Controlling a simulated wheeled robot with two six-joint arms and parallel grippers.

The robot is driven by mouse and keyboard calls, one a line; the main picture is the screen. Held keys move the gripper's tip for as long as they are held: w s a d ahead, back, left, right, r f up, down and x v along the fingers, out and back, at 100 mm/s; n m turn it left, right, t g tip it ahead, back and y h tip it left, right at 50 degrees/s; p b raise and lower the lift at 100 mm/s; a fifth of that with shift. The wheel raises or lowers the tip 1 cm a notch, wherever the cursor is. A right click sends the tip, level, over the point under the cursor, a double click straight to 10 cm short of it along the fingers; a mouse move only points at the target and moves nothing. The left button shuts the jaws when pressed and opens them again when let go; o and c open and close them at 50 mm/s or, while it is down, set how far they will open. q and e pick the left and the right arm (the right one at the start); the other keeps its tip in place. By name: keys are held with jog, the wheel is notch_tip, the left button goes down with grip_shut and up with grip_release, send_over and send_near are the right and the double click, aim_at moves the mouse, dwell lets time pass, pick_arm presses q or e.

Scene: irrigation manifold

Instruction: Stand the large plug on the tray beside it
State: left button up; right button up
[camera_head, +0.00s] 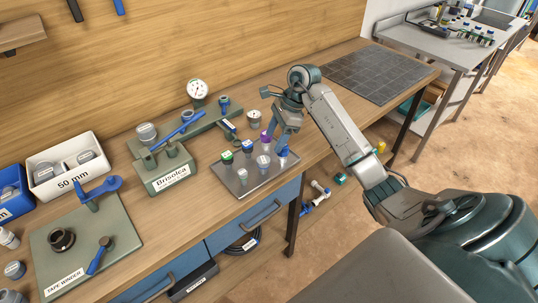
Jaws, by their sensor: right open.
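The metal tray (256,184) lies near the bench's front edge, with several small capped fittings standing on it. Among them are a green-capped one (227,158), a dark-blue-capped one (247,147) and a purple-topped one (265,137). My right gripper (280,142) is open and points down over the tray's right end, close to a blue-and-white fitting (283,157); whether it touches that is unclear. A large grey plug (146,133) sits on the green manifold block left of the tray; I cannot tell if it is the task's plug. My left gripper is out of view.
The green Brisolca block (166,178) with a blue-handled valve stands left of the tray. Further left are a white 50 mm bin (70,178) and a tape winder board (118,235). Gauges stand behind. A dark grid mat (375,72) lies clear at right.

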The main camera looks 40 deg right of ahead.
jog(key=v, duration=0.3)
jog(key=shift+r+b, duration=0.25)
jog(key=shift+b, duration=0.15)
